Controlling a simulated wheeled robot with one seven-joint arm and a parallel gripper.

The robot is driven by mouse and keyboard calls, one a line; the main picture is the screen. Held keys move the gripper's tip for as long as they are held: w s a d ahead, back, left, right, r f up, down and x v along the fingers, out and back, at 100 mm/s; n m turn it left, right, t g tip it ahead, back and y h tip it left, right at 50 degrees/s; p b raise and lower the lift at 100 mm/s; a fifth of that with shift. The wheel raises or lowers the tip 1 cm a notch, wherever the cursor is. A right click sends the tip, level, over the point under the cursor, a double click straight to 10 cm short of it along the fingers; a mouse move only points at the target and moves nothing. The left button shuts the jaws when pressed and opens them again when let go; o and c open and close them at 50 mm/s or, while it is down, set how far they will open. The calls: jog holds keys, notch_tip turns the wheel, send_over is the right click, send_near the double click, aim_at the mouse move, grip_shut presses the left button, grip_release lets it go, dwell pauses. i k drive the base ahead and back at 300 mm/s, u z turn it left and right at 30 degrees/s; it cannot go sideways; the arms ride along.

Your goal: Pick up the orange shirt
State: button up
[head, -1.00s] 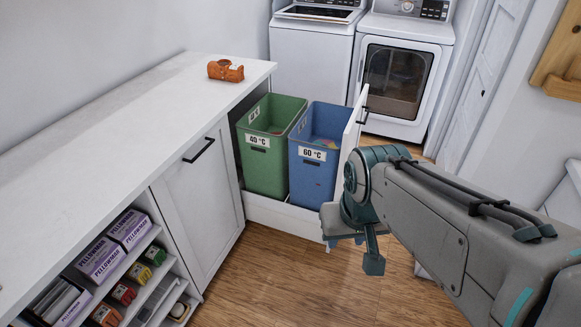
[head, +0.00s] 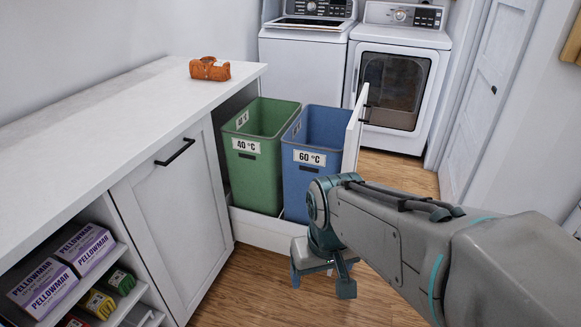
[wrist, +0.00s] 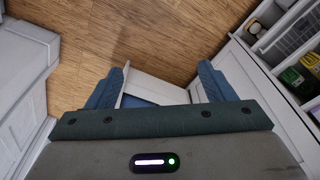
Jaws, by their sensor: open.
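The orange shirt (head: 209,69) is a small crumpled or folded bundle. It lies on the white countertop (head: 105,97) near its far right end. My gripper (head: 322,284) hangs low over the floor, in front of the pulled-out drawer. It is well to the right of the shirt and below it. In the wrist view my gripper (wrist: 160,88) has its two fingers spread apart with nothing between them. The shirt does not show in the wrist view.
A green bin marked 40 °C (head: 258,170) and a blue bin marked 60 °C (head: 309,188) stand in the open drawer, whose white front (head: 355,130) sticks out. A washer (head: 305,55) and dryer (head: 398,80) stand behind. Shelves with purple boxes (head: 88,248) are at lower left.

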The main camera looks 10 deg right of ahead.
aim_at(206, 68)
jog(key=k, duration=0.55)
jog(key=u, duration=0.65)
jog(key=i, duration=1.7)
jog(key=z, duration=0.5)
